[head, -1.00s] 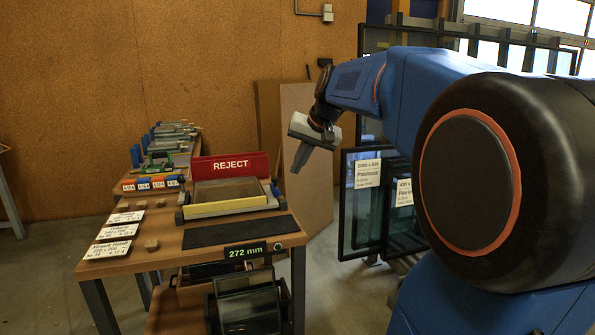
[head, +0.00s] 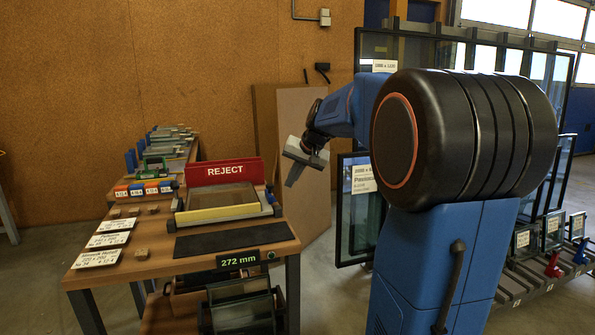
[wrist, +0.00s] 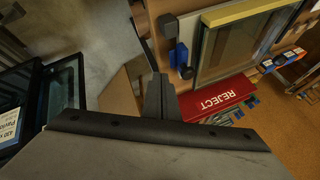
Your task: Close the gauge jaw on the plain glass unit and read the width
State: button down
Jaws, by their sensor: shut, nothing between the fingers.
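A glass unit (head: 222,196) lies in the gauge on the bench, with a yellow bar (head: 217,213) along its near edge. The gauge display (head: 238,260) on the bench's front edge reads 272 mm. My gripper (head: 289,184) is shut and empty, in the air right of the gauge and apart from it. Its fingers also show shut in the wrist view (wrist: 158,90). Whether the gauge jaw touches the glass I cannot tell.
A red REJECT sign (head: 225,171) stands behind the gauge. A dark mat (head: 230,239) lies before it, and white label cards (head: 98,257) lie at left. Framed glass panes (head: 360,210) stand right of my gripper. More glass (head: 242,310) sits below the bench top.

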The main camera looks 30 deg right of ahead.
aim_at(271, 192)
jog(key=shift+w+a+f, duration=0.2)
jog(key=shift+w+a, duration=1)
jog(key=shift+a, duration=0.15)
jog(key=shift+w+a, duration=0.2)
jog(key=shift+a, duration=0.5)
jog(key=shift+w+a, duration=0.2)
jog(key=shift+a, duration=0.55)
jog(key=shift+w+a, duration=0.2)
jog(key=shift+a, duration=0.5)
